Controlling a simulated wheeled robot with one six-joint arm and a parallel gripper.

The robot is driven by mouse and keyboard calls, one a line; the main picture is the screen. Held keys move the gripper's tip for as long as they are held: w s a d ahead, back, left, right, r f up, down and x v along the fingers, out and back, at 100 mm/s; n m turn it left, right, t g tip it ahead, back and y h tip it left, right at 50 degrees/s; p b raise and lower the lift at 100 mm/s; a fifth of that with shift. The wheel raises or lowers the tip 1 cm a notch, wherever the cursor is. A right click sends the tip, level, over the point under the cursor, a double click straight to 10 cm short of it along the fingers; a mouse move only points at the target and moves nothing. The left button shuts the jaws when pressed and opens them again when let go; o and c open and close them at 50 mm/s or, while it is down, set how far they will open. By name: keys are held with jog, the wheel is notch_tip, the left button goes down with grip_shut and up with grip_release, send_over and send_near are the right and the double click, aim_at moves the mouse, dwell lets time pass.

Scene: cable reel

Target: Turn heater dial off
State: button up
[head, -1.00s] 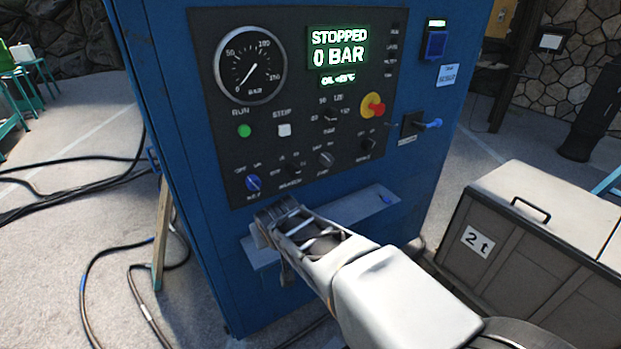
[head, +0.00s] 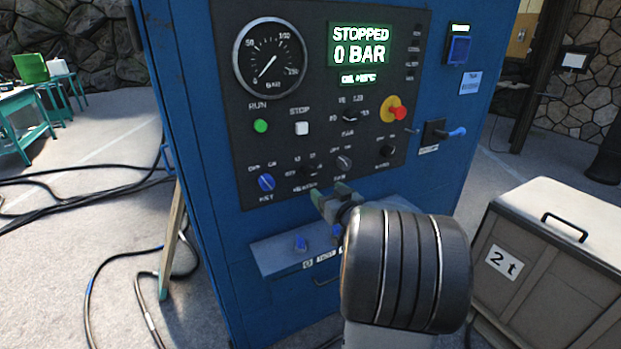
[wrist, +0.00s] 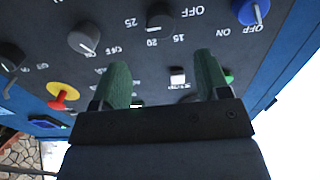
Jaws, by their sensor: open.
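The heater dial (head: 308,170) is a small black knob in the lower row of the cabinet's dark panel. In the wrist view, upside down, the heater dial (wrist: 160,14) shows at the top centre with OFF, 15, 20 and 25 around it.
A blue dial (head: 266,182) is left of the heater dial and a grey dial (head: 344,162) right. A red and yellow emergency stop (head: 396,113) is higher. A ledge (head: 270,252) juts out below the panel. A grey crate (head: 525,270) stands at right.

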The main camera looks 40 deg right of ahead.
aim_at(311, 177)
jog(key=w, duration=0.3)
jog(key=w+d, duration=0.1)
jog(key=w, duration=0.6)
jog(key=shift+w+d, duration=0.2)
jog(key=shift+w, duration=0.05)
jog(key=c, duration=0.9)
